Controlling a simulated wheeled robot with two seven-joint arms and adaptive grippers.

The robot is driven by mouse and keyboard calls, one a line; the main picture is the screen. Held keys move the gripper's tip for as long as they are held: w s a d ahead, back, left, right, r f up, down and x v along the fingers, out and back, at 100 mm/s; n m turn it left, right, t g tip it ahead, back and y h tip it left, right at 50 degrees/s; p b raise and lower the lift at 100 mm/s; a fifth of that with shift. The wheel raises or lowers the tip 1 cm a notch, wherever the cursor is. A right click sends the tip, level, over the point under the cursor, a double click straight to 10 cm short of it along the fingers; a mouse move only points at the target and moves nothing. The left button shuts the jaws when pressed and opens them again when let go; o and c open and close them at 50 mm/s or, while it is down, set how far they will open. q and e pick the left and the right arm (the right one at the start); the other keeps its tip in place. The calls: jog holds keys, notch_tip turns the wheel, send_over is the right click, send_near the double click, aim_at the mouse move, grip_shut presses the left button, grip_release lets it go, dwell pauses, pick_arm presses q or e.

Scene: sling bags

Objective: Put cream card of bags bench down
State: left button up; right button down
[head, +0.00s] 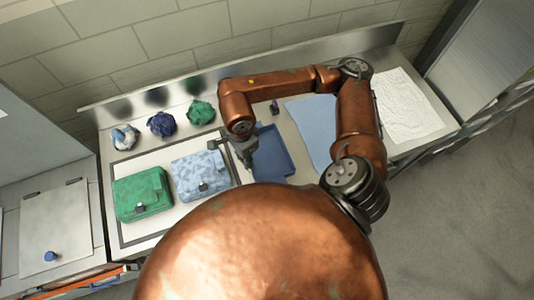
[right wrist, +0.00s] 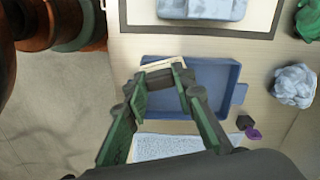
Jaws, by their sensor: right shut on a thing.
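My right gripper (head: 243,150) is shut on a thin cream card (right wrist: 163,64), which shows at its fingertips in the right wrist view. There the gripper (right wrist: 160,80) hangs above the left part of a blue tray (right wrist: 227,78); whether the card touches the tray cannot be told. In the head view the card is not clearly visible. The tray (head: 272,155) lies right of a dark-bordered pale board (head: 160,225). A green bag (head: 140,194) and a light-blue patterned bag (head: 203,174) lie on that board. My left gripper is not in view.
Three crumpled bundles, white-blue (head: 125,138), navy (head: 161,124) and green (head: 201,112), stand along the back of the bench. A small dark-purple item (head: 274,107) is behind the tray. A flat blue sheet (head: 310,125) and a white crumpled sheet (head: 407,108) lie to the right.

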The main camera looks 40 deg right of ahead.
jog(key=shift+s+a+r+m, duration=0.1)
jog(key=shift+s+r+m, duration=0.3)
jog(key=shift+m, duration=0.3)
jog(key=shift+s+m+p, duration=0.15)
jog(key=shift+m+p, duration=0.15)
jog(key=shift+m, duration=0.2)
jog(key=shift+s+m, duration=0.1)
jog(key=shift+m, duration=0.2)
jog(key=shift+d+f, duration=0.15)
jog(key=shift+d, duration=0.1)
jog(key=w+d+f+p, duration=0.1)
jog(key=d+f+p, duration=0.1)
jog(key=d+f, duration=0.2)
jog(key=w+d+f+p, duration=0.2)
jog(key=d+f, duration=0.2)
jog(key=w+d+f+p, duration=0.2)
jog(key=d+f, duration=0.2)
jog(key=shift+w+d+f, duration=0.1)
jog(key=shift+w+f, duration=0.05)
jog(key=shift+f, duration=0.15)
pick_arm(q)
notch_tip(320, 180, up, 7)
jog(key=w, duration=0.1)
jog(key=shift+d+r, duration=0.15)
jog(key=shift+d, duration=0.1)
pick_arm(e)
jog(key=shift+f, duration=0.1)
